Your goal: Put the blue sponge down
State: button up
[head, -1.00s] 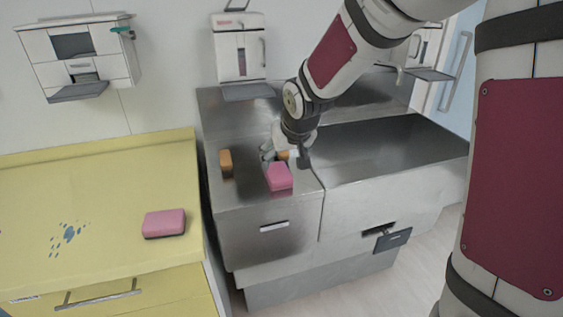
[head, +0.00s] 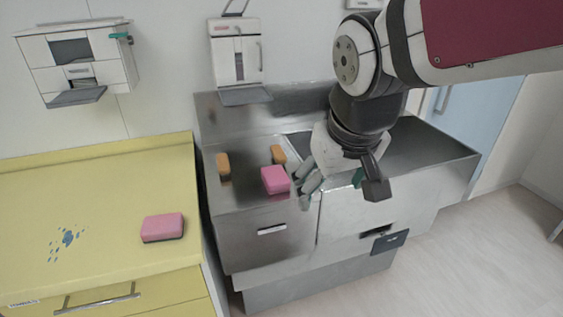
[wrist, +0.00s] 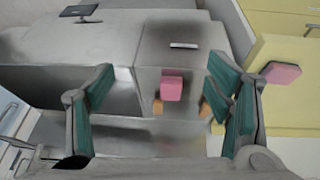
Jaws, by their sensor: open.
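I see no blue sponge in either view. A pink sponge (head: 275,180) rests on the steel counter left of the sink; the wrist view shows this pink sponge (wrist: 172,88) too. Another pink sponge (head: 162,227) with a dark underside lies on the yellow counter, and it also shows in the wrist view (wrist: 281,72). My gripper (head: 333,186) is open and empty, right of the steel counter's pink sponge and apart from it, over the sink's near left side. In the wrist view, its teal-padded fingers (wrist: 160,70) are spread wide.
Two orange sponges (head: 223,165) (head: 278,154) stand behind the pink sponge on the steel counter (head: 238,200). The yellow counter (head: 100,190) has blue spots (head: 66,238) and much free room. Dispensers (head: 238,55) (head: 77,60) hang on the wall.

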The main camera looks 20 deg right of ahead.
jog(key=s+g+y, duration=0.1)
jog(key=s, duration=1.1)
jog(key=shift+s+a+f, duration=0.15)
jog(key=shift+a+f, duration=0.25)
jog(key=shift+a, duration=0.05)
jog(key=shift+t, duration=0.5)
notch_tip(320, 180, up, 5)
jog(key=p, duration=0.3)
jog(key=shift+f, duration=0.2)
